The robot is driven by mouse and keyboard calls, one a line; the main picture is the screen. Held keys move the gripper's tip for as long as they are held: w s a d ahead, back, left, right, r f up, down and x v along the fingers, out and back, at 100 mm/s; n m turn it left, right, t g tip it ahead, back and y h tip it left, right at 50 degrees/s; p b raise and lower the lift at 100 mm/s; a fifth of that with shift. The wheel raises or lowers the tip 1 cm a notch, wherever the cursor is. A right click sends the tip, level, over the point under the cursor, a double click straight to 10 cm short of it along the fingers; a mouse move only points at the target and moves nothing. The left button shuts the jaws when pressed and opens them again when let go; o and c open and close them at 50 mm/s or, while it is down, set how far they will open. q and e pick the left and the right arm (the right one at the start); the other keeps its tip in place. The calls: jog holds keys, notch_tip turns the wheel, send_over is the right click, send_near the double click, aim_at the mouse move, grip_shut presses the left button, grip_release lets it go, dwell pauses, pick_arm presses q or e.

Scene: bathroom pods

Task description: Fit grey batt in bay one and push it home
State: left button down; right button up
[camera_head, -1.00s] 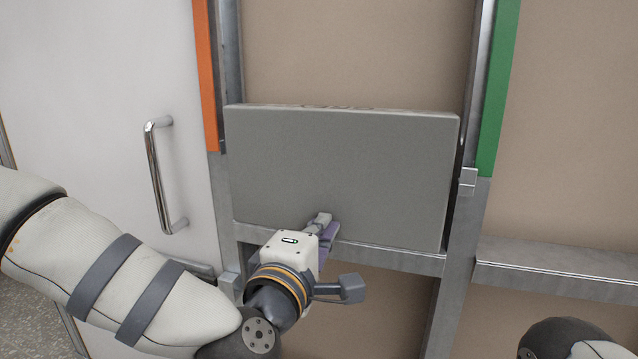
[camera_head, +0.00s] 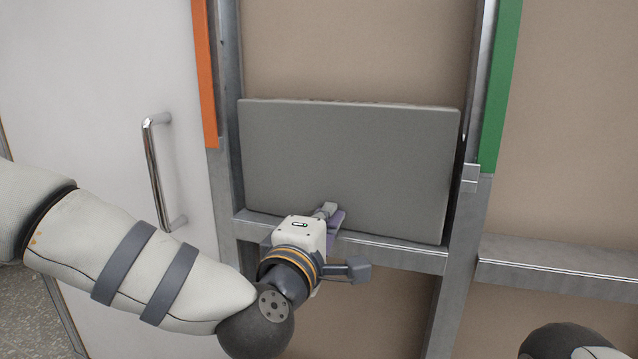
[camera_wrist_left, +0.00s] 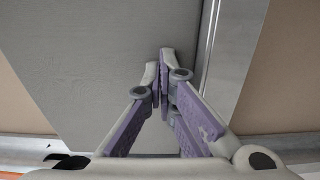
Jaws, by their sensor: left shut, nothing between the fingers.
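The grey batt (camera_head: 345,160) stands upright in the bay between two metal studs, above the metal cross rail (camera_head: 395,254). The bay has an orange strip (camera_head: 204,75) on its left stud and a green strip (camera_head: 501,85) on its right stud. My left gripper (camera_head: 331,211) is shut and empty, with its fingertips at the lower middle of the batt's front face. In the left wrist view, the shut fingertips (camera_wrist_left: 162,58) are against or just in front of the batt (camera_wrist_left: 95,60); I cannot tell whether they touch. My right gripper is not in view.
A white door with a chrome handle (camera_head: 157,172) is at the left. A second bay with a metal ledge (camera_head: 560,265) is at the right. Beige board (camera_head: 355,50) shows behind the studs, with open space above the batt.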

pick_arm(q)
jog(key=p+v, duration=0.2)
jog(key=v, duration=0.4)
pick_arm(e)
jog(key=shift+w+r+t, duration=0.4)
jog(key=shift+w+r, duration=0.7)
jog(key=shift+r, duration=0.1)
